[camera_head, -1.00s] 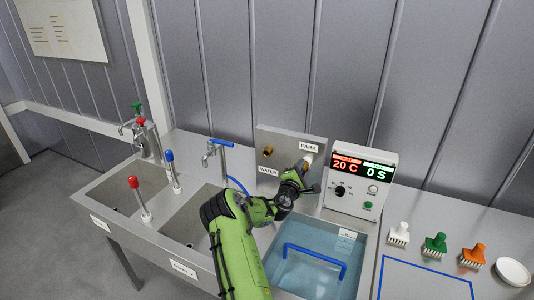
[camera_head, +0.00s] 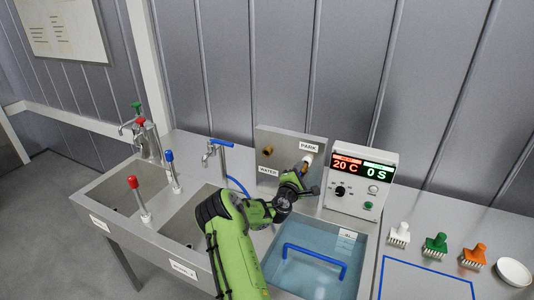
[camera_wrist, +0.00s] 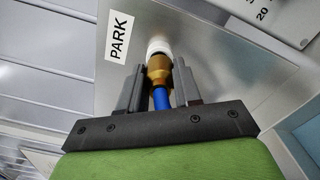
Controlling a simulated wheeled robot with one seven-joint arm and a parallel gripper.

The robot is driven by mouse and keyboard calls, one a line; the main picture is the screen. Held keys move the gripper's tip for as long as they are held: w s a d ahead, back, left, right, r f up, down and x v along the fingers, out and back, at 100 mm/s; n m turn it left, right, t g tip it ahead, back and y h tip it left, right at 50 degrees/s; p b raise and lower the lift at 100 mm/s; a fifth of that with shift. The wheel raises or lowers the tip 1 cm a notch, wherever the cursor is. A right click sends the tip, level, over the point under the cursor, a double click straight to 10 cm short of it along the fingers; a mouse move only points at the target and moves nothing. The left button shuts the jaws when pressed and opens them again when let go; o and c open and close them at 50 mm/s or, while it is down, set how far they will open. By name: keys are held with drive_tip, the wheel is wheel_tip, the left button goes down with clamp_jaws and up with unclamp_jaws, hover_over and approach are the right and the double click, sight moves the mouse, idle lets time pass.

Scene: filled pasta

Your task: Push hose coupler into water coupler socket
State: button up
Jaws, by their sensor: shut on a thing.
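My gripper (camera_wrist: 159,77) is shut on the brass hose coupler (camera_wrist: 158,68), with one finger on each side of it. The blue hose (camera_wrist: 160,98) runs back from the coupler between the fingers. The coupler's front end is at the white park socket (camera_wrist: 158,46) beside the PARK label; I cannot tell whether it is still seated or just in front. In the head view my gripper (camera_head: 302,176) is below the PARK label. The brass water coupler socket (camera_head: 267,151) is to the left on the same steel panel, above the WATER label, with nothing in it.
The steel panel (camera_head: 286,140) stands behind the sinks. A control box (camera_head: 357,180) reading 20 C and 0 S is close on the right. A water basin (camera_head: 310,270) lies below my gripper.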

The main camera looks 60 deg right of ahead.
drive_tip(key=a, duration=0.1)
drive_tip(key=a+b, duration=0.1)
drive_tip(key=a, duration=0.2)
drive_tip(key=shift+s+a+b, duration=0.35)
drive_tip(key=shift+b, duration=0.05)
idle(0.4)
